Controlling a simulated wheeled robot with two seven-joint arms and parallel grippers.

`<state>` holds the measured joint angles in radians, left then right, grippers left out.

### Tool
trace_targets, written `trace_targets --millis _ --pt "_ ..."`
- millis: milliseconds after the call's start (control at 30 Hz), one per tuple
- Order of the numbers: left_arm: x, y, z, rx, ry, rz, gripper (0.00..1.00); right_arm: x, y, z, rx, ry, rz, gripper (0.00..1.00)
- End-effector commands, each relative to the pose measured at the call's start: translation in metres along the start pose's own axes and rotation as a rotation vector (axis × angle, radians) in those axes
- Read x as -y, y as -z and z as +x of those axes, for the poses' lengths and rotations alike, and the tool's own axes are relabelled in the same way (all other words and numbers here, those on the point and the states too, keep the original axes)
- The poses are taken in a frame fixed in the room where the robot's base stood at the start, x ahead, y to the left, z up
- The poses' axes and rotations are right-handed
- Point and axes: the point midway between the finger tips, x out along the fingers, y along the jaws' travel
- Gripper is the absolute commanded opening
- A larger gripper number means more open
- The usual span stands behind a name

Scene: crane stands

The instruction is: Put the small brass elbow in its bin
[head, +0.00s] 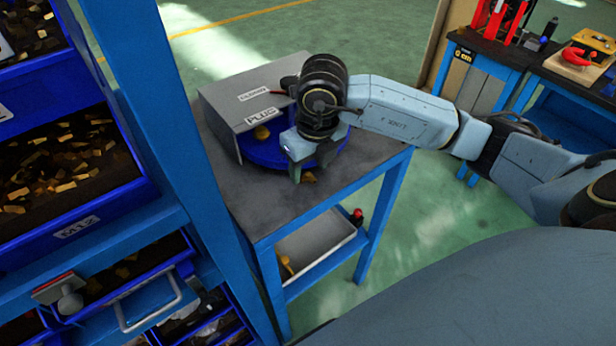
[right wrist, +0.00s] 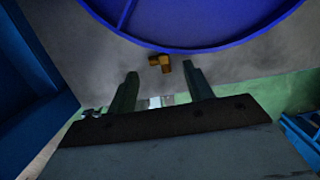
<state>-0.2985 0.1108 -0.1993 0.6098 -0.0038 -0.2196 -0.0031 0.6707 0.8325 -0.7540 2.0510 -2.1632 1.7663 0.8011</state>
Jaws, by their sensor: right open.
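A small brass elbow (right wrist: 160,63) lies on the grey tabletop beside the blue round dish (right wrist: 190,45), just past my right gripper's fingertips. In the head view a brass piece (head: 309,177) shows on the table close to the fingers, partly hidden. My right gripper (head: 296,172) is open and low over the table's front part; in the right wrist view its two fingers (right wrist: 158,85) stand apart with nothing between them. Blue bins (head: 75,165) with many brass pieces stand in a rack at the left; I cannot tell which is the elbow's. My left gripper is not in view.
A grey labelled box (head: 250,95) stands on the table behind the blue dish (head: 268,150), with another brass piece (head: 262,132) near it. A grey tray (head: 315,245) is on the lower shelf. The blue rack post (head: 165,120) rises close left of the table.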

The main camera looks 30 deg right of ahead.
Motion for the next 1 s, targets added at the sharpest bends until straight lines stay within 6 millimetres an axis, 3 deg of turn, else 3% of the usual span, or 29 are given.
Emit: trace_targets --millis 133,367,700,767,1000 --pt "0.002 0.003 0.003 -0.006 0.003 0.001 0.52 0.000 0.001 0.021 -0.002 0.000 0.001 0.51" --pt "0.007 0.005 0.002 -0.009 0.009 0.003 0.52 0.000 0.000 0.021 0.001 0.000 0.000 0.50" --pt "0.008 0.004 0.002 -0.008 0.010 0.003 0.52 0.000 0.000 0.021 0.001 0.000 0.000 0.05" --pt "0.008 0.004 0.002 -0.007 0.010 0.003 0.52 0.000 0.000 0.021 0.001 0.000 0.000 0.00" --pt "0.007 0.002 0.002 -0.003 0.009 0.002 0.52 0.000 -0.001 0.016 0.002 0.000 0.001 0.00"
